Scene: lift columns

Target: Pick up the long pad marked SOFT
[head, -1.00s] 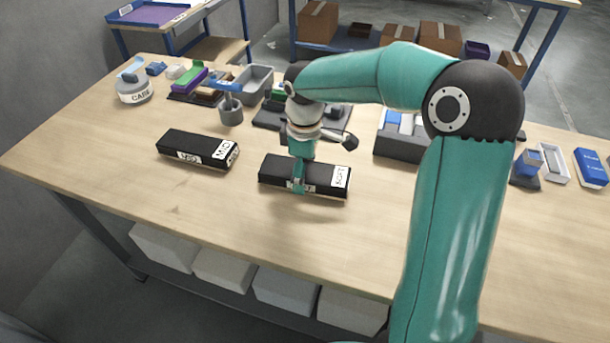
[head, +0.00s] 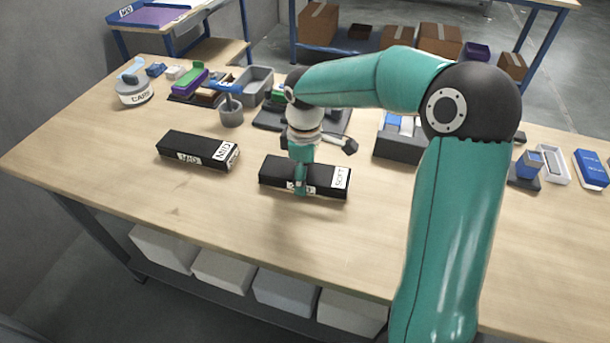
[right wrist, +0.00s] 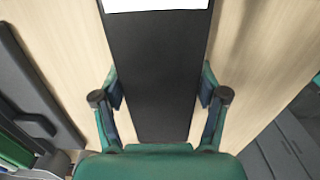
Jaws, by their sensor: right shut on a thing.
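The long black pad marked SOFT (head: 325,179) lies on the wooden table near its front, its white label at the right end. My right gripper (head: 301,185) comes down from above and is shut across the pad's middle. In the right wrist view, its fingers (right wrist: 160,88) press on both long sides of the pad (right wrist: 155,55), with a white label at the top edge. The pad appears to rest on the table. A similar black pad marked MID (head: 195,148) lies to its left. My left gripper is not in view.
Behind stand a grey cup (head: 231,112), a grey bin (head: 257,84) and a dark organiser (head: 399,148). A round container (head: 134,93) is at the far left. Blue and white boxes sit at the right. The table's front left is clear.

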